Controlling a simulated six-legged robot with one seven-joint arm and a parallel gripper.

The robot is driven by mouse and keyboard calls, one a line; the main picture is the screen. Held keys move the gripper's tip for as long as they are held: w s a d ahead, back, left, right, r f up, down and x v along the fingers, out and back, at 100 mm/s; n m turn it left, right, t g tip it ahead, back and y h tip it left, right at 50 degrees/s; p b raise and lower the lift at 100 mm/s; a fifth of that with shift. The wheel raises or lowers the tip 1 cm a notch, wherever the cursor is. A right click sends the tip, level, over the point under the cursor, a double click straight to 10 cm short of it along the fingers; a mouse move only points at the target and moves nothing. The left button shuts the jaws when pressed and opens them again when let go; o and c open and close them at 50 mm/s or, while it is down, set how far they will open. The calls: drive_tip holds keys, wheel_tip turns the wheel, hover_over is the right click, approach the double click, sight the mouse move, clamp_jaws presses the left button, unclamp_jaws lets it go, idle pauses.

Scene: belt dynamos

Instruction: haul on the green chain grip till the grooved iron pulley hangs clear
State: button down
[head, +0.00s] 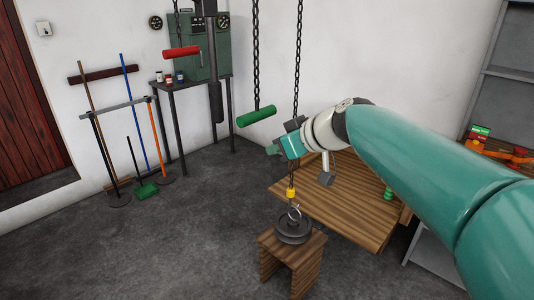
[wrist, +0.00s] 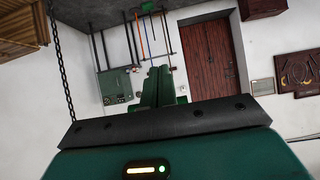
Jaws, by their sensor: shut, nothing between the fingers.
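The green chain grip (head: 256,116) is a bar hanging level on a dark chain in the head view. The grooved iron pulley (head: 294,229) rests on a small wooden stool (head: 309,254), under a hook with a yellow block (head: 291,193) on a second chain. My gripper (head: 272,150) is below and right of the green grip in the picture, apart from it, close by the second chain. In the wrist view its fingers (wrist: 158,85) are together with nothing between them. The green grip is not seen in the wrist view.
A wooden table (head: 335,205) stands beneath my arm. A red grip (head: 181,52) hangs at the left, before a green cabinet (head: 188,50). A rack of brooms (head: 115,107) stands by the wall. A chain (wrist: 60,65) crosses the left of the wrist view. The left floor is open.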

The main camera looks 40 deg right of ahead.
drive_tip(key=v, duration=0.4)
drive_tip(key=shift+s+r, duration=0.15)
drive_tip(key=shift+a, duration=0.1)
idle(0.6)
